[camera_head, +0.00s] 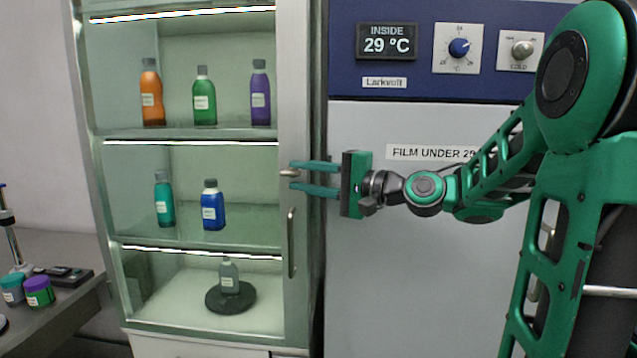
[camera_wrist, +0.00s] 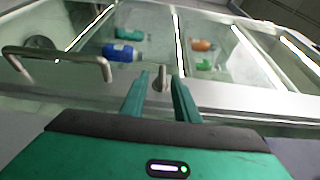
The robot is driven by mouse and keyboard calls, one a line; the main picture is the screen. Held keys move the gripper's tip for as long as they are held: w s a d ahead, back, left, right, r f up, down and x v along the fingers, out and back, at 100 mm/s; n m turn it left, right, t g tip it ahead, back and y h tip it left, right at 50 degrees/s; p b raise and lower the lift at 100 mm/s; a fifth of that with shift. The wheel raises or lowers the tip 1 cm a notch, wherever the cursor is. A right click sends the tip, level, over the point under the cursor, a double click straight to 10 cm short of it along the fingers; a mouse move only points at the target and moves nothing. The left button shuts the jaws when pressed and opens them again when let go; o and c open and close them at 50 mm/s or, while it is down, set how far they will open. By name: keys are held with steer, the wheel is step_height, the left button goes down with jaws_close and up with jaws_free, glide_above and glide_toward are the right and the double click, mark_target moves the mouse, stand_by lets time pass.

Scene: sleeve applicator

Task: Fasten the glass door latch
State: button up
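The glass door (camera_head: 292,100) of the lit cabinet is at the left in the head view, with bottles seen through it. Its latch (camera_head: 290,172) is a small metal knob or lever on the right door frame, above the long bar handle (camera_head: 291,243). My gripper (camera_head: 292,178) is at the latch, its two green fingers pointing left, one above and one below it. In the wrist view the latch (camera_wrist: 161,78) stands between the open fingers, with gaps on both sides. I cannot tell whether the door is fully against the cabinet frame.
A blue and grey machine (camera_head: 400,220) with an INSIDE 29 °C display (camera_head: 387,41) stands right of the cabinet, behind my arm. The bar handle (camera_wrist: 60,55) shows close beside the fingers in the wrist view. A side table (camera_head: 60,315) with jars is at lower left.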

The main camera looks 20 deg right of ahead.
mark_target(301, 176)
steer(key=shift+v, duration=2.5)
steer(key=shift+s+d, duration=0.15)
steer(key=shift+s, duration=0.05)
steer(key=shift+s+d, duration=0.25)
steer(key=shift+s, duration=0.1)
steer(key=shift+v, duration=1.85)
steer(key=shift+w+d+f, duration=0.1)
steer(key=shift+d+f, duration=0.05)
